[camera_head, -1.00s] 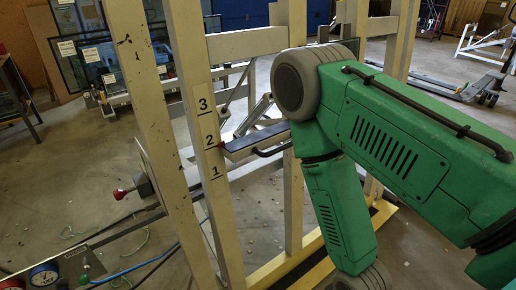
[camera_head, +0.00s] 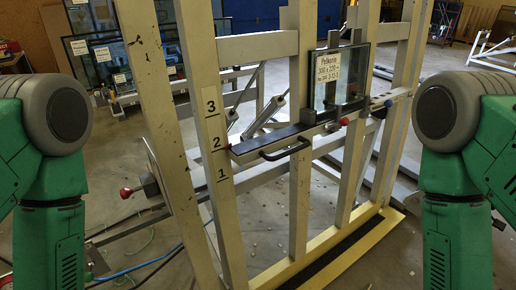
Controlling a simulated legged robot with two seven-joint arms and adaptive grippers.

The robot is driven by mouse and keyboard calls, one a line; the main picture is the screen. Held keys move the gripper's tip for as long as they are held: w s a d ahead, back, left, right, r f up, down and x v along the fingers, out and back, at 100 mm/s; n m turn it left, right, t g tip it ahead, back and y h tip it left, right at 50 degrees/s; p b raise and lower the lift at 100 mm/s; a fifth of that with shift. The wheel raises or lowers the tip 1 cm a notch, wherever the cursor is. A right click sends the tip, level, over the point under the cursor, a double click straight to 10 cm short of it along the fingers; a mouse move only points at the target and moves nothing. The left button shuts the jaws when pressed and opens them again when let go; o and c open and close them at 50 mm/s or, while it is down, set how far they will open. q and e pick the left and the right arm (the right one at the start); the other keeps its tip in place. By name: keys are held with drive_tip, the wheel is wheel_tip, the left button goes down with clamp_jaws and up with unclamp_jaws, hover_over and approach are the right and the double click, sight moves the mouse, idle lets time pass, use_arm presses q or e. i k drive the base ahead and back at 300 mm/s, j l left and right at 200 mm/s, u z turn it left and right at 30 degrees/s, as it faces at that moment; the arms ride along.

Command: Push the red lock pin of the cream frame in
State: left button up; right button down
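The cream frame (camera_head: 180,125) stands upright in front of me, with posts and a cross ledge (camera_head: 265,140) with a black top strip and a black handle. A red knob (camera_head: 126,192) sticks out left from a grey block at the frame's left side. A second red knob (camera_head: 343,121) shows at the ledge below the glass pane (camera_head: 345,75). I cannot tell for sure which knob is the lock pin, or how far in either sits. My green arms show at the left and right edges, apart from the frame. Both grippers are outside the picture.
A post carries the numbers 3, 2 and 1 (camera_head: 215,140), with the ledge's end near 2. A blue hose (camera_head: 135,268) and cables lie at the lower left. A yellow-edged base bar (camera_head: 330,240) runs along the floor. Glass panels lean at the back left.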

sight(125, 194)
drive_tip(key=j, duration=1.55)
